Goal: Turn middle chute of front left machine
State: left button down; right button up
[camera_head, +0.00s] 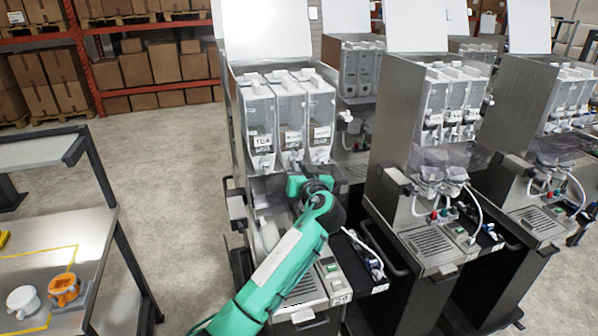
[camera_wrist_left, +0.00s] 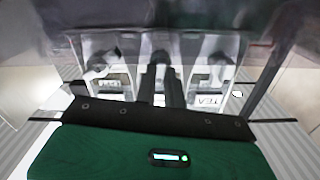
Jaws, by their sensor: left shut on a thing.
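The front left machine (camera_head: 240,150) stands left of centre in the head view, with three clear canisters side by side and a white chute under each. My left gripper (camera_head: 296,178) reaches up from below and is shut on the middle chute. In the left wrist view its dark fingers (camera_wrist_left: 160,68) line up with the middle canister, between the left chute (camera_wrist_left: 100,65) and the right chute (camera_wrist_left: 215,68), and cover much of the middle one. How far the chute is turned I cannot tell. My right gripper is out of view.
A second machine (camera_head: 390,140) stands close on the right, with more beyond it. A table (camera_head: 95,240) with an orange cup (camera_head: 63,290) and a white cup (camera_head: 22,302) is at the left. Open floor (camera_head: 165,180) lies between table and machine.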

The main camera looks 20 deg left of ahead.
pick_arm(q)
jog(key=shift+d+f+m+p, duration=0.1)
jog(key=shift+m+p, duration=0.35)
jog(key=shift+m, duration=5)
jog(key=shift+f+m+p, duration=0.1)
jog(key=shift+m+p, duration=0.3)
jog(key=shift+m, duration=5.05)
jog(key=c, duration=1.5)
grip_release()
jog(key=shift+w, duration=0.1)
